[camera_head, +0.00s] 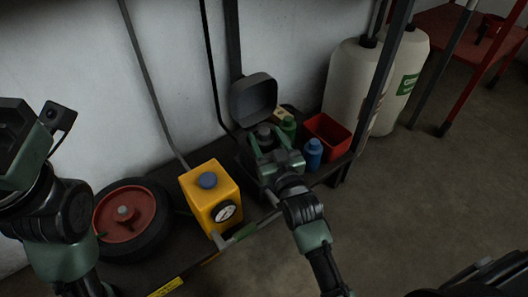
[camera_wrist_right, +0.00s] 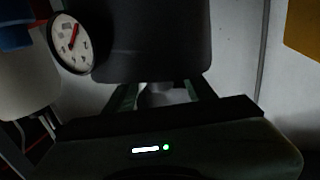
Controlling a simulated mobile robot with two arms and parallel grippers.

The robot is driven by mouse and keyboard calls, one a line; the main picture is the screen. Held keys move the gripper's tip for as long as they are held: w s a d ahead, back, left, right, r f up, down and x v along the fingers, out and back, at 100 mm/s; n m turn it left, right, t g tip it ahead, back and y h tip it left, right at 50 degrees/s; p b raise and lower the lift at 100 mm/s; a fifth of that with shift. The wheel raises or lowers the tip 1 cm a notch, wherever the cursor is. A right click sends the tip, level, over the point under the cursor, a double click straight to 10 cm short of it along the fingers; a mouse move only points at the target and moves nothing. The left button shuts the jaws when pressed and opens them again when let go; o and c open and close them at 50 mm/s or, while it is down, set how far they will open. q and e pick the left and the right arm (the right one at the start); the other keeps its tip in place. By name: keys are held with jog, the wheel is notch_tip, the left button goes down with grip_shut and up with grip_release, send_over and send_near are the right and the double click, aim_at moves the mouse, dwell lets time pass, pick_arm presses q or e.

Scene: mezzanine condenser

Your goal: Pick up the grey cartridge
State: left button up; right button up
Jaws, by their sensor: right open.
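A grey, rounded piece, which looks like the grey cartridge (camera_head: 265,134), stands on the dark low shelf at the wall. My right gripper (camera_head: 267,143) is open and reaches down over it, hiding its lower part. In the right wrist view a pale grey rounded shape (camera_wrist_right: 158,96) shows between the open fingers of the right gripper (camera_wrist_right: 163,92); I cannot tell whether they touch it. A large dark grey housing (camera_wrist_right: 150,40) fills the view just beyond. My left gripper (camera_head: 28,145) is at the far left; its fingers do not show clearly.
The dark housing (camera_head: 254,98) is behind my right gripper. A yellow box (camera_head: 211,194) with a gauge and a wheel (camera_head: 132,219) are left.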

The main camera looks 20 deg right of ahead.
grip_shut()
dwell(1.4)
